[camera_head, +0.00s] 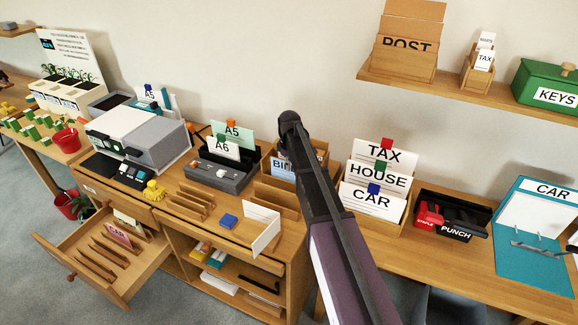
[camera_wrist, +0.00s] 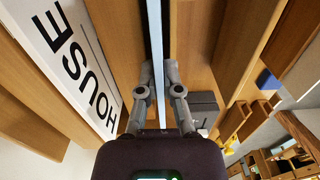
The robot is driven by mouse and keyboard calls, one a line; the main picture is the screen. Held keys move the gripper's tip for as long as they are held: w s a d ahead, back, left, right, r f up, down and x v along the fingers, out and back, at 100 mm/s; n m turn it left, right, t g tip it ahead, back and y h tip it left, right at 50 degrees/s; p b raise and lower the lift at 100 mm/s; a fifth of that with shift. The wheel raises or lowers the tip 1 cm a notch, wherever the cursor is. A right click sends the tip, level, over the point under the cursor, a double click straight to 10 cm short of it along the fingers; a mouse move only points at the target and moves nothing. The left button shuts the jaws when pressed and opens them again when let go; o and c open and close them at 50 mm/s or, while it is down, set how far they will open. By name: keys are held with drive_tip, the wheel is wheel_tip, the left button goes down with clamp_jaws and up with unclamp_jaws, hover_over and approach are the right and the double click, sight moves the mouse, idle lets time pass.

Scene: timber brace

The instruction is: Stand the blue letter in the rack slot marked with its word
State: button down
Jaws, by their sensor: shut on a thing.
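In the wrist view my gripper (camera_wrist: 160,98) is shut on a thin pale-blue letter (camera_wrist: 157,50), seen edge-on between the two fingers. The letter's far end runs along a dark gap between wooden rack walls (camera_wrist: 195,35); I cannot tell how deep it sits. In the head view a pale-blue card reading "BI…" (camera_head: 282,168), which appears to be this letter, shows at the wooden rack (camera_head: 279,192), left of my arm. My arm hides the rest of its word, and my gripper is mostly hidden there. The rack's slot marks cannot be read.
A stand with TAX, HOUSE and CAR cards (camera_head: 374,200) is close on the right; HOUSE (camera_wrist: 75,65) also shows in the wrist view. A white card (camera_head: 263,228) stands in front. A drawer (camera_head: 100,255) is open.

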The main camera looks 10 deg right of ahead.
drive_tip(key=shift+f, duration=0.2)
drive_tip(key=c, duration=0.7)
unclamp_jaws()
drive_tip(key=o, duration=0.5)
drive_tip(key=shift+c, duration=0.2)
drive_tip(key=shift+r, duration=0.1)
drive_tip(key=shift+r+p, duration=4)
drive_tip(key=shift+s, duration=0.1)
drive_tip(key=s+m, duration=1)
drive_tip(key=s, duration=1.9)
drive_tip(key=shift+m, duration=0.4)
